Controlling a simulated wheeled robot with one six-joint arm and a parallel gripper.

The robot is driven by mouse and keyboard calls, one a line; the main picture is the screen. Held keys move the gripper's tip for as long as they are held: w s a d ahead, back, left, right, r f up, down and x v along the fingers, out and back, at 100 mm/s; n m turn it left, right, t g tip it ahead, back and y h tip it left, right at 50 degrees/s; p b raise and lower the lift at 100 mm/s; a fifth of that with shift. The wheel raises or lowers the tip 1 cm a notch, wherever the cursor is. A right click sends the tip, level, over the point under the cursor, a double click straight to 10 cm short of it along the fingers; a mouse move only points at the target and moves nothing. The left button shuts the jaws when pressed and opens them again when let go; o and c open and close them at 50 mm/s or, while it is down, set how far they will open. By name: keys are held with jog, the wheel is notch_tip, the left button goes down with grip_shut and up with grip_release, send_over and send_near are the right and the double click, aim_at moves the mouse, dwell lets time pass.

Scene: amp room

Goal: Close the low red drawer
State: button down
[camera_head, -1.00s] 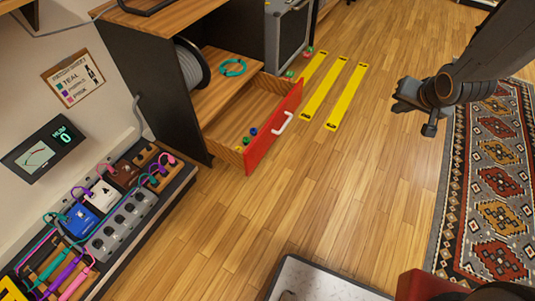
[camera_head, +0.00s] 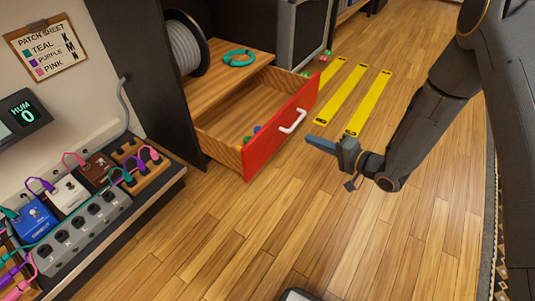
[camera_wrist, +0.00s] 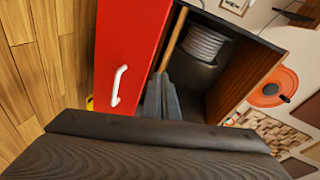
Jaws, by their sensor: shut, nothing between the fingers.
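The low red drawer (camera_head: 262,150) is pulled out of the dark cabinet, with its wooden inside showing and a white handle (camera_head: 293,121) on its front. Small green and blue items (camera_head: 252,132) lie in it. My gripper (camera_head: 312,141) is shut and empty, in front of and to the right of the drawer front in the head view, its tips pointing left. I see a gap between them there. In the wrist view the red front (camera_wrist: 130,45) and handle (camera_wrist: 118,86) are left of my shut fingers (camera_wrist: 160,92); contact cannot be told.
The cabinet (camera_head: 145,65) holds a grey cable spool (camera_head: 186,48) and a teal cable coil (camera_head: 239,58). A pedal board (camera_head: 85,215) stands at the lower left. Yellow strips (camera_head: 342,92) mark the floor behind my gripper. The wooden floor before the drawer is clear.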

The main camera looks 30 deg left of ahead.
jog(key=s+a+f+g+y+b, duration=0.2)
jog(key=s+f+y+b, duration=0.15)
jog(key=f, duration=0.25)
jog(key=b, duration=0.7)
send_near(257, 139)
jog(key=shift+m+g+h, duration=0.25)
jog(key=shift+m+g, duration=0.05)
jog(key=shift+g, duration=0.1)
jog(key=a, duration=0.5)
jog(key=shift+w+a+r, duration=0.15)
jog(key=shift+w+a, duration=0.05)
jog(key=shift+a+r, duration=0.1)
jog(key=shift+a, duration=0.4)
jog(key=shift+w+a, duration=0.1)
